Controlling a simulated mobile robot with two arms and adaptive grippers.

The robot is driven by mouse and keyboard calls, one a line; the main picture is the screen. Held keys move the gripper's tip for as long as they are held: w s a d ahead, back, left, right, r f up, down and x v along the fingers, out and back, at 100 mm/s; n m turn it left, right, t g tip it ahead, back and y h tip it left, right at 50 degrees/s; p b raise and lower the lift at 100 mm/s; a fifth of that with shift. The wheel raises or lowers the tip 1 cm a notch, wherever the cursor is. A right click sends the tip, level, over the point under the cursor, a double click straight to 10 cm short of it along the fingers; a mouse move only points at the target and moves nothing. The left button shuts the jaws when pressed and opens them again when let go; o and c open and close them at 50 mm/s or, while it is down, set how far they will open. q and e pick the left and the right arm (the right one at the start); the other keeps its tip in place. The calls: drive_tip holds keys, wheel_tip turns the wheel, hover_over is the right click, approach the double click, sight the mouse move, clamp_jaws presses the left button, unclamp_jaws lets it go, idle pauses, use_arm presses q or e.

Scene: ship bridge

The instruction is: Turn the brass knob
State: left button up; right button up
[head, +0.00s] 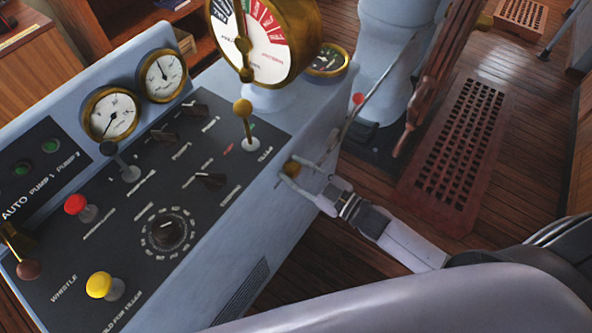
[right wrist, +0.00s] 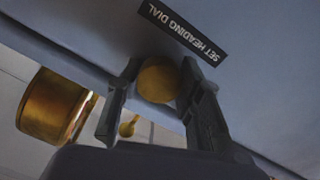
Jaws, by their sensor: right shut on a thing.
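The brass knob (head: 291,168) is a small round knob on the right side face of the blue-grey console (head: 268,205). In the right wrist view the knob (right wrist: 158,80) sits between the two dark fingers, beside a black label reading "SET HEADING DIAL" (right wrist: 183,31). My right gripper (head: 296,172) reaches in from the right and is shut on the knob, one finger on each side of it. The finger in front hides part of the knob in the head view. My left gripper does not show.
The console top carries gauges (head: 110,115), a red knob (head: 76,204), a yellow knob (head: 99,285), a black dial (head: 167,232) and a brass-tipped lever (head: 243,108). A large brass telegraph (head: 262,45) stands at the back. A wooden grating (head: 453,150) lies on the floor to the right.

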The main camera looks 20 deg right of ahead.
drive_tip(key=n+b, duration=0.1)
drive_tip(key=n, duration=0.5)
drive_tip(key=shift+n, duration=0.4)
idle(0.3)
drive_tip(key=o, duration=1.2)
drive_tip(key=v, duration=1.2)
drive_tip(key=shift+w+d+f, duration=0.1)
drive_tip(key=shift+d, duration=0.05)
